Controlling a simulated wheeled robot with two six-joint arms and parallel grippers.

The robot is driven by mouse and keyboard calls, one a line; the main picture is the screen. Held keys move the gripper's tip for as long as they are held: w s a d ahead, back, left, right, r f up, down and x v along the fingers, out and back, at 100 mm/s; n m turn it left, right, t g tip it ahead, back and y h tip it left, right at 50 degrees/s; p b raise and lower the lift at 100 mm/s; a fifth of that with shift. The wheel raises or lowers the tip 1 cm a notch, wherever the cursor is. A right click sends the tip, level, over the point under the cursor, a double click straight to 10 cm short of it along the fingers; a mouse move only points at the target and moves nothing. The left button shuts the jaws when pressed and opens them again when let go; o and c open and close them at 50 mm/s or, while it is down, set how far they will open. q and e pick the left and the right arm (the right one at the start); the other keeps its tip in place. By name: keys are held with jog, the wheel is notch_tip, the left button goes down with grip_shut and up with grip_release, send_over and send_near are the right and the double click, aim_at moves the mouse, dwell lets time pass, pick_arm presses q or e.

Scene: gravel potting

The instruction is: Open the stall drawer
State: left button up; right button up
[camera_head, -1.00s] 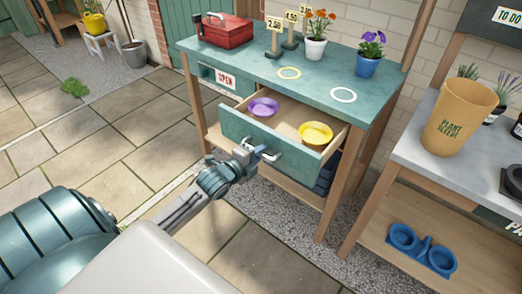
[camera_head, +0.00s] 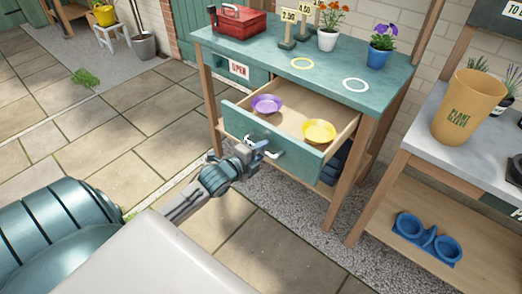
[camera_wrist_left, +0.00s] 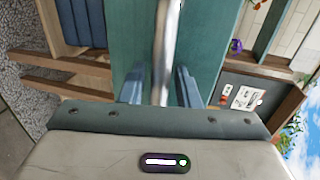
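The stall drawer (camera_head: 272,140) is teal-fronted and stands well out from the teal stall table (camera_head: 240,52). A purple saucer (camera_head: 266,104) and a yellow saucer (camera_head: 318,131) lie inside it. My left gripper (camera_head: 262,148) is at the metal handle (camera_head: 274,155) on the drawer front. In the left wrist view the handle bar (camera_wrist_left: 166,50) runs between the two fingers of my left gripper (camera_wrist_left: 162,85), which are close around it. A thin gap shows at one finger. My right gripper is not in view.
A red toolbox (camera_head: 238,22), price signs, flower pots and two rings stand or lie on the stall top. A grey-topped bench (camera_head: 425,140) at the right carries an orange plant sleeve (camera_head: 468,108). Paving at the left is mostly clear.

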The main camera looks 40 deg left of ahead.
pick_arm(q)
jog(key=shift+s, duration=0.1)
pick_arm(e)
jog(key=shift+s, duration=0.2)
